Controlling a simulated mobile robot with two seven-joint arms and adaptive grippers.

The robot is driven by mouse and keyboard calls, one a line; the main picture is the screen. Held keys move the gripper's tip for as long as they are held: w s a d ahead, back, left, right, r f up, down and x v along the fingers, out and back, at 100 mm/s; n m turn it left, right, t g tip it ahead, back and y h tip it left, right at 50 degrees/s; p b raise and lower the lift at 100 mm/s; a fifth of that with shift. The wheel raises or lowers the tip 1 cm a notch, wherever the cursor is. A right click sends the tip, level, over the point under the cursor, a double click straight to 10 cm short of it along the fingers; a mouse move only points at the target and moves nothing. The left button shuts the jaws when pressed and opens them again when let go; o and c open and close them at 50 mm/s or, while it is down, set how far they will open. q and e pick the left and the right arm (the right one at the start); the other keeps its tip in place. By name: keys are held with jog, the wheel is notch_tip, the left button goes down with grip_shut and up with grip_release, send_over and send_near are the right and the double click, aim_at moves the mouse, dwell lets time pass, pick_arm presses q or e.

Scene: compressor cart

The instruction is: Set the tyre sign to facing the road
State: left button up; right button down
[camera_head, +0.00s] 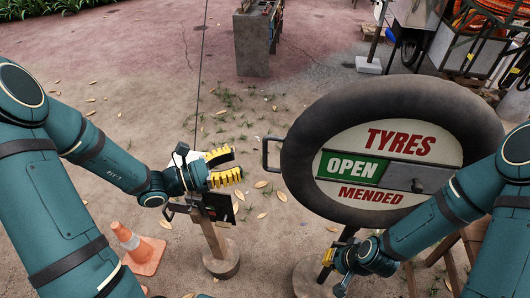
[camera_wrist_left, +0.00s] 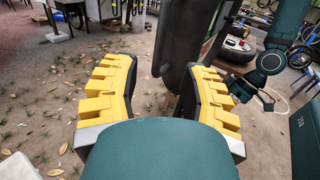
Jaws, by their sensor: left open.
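The tyre sign (camera_head: 299,160) is a large dark tyre around an oval board reading TYRES, OPEN and MENDED. It stands on a post at the right of the head view, its face toward the camera. A dark handle (camera_head: 265,153) sticks out from its left edge. My left gripper (camera_head: 228,168) is open and empty, left of the handle and apart from it. In the left wrist view the tyre's dark edge (camera_wrist_left: 182,45) shows beyond the spread yellow fingers. My right gripper (camera_head: 338,268) is low beside the sign's post; its fingers are too small and partly hidden to judge.
A short wooden post on a round base (camera_head: 222,262) stands below my left gripper, with an orange cone (camera_head: 144,249) to its left. A grey cabinet (camera_head: 252,45) stands at the back. A cart and gear fill the upper right. Leaf-strewn ground between is open.

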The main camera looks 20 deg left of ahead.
aim_at(265, 165)
pick_arm(q)
jog(key=x, duration=0.9)
jog(key=shift+o, duration=0.3)
grip_shut()
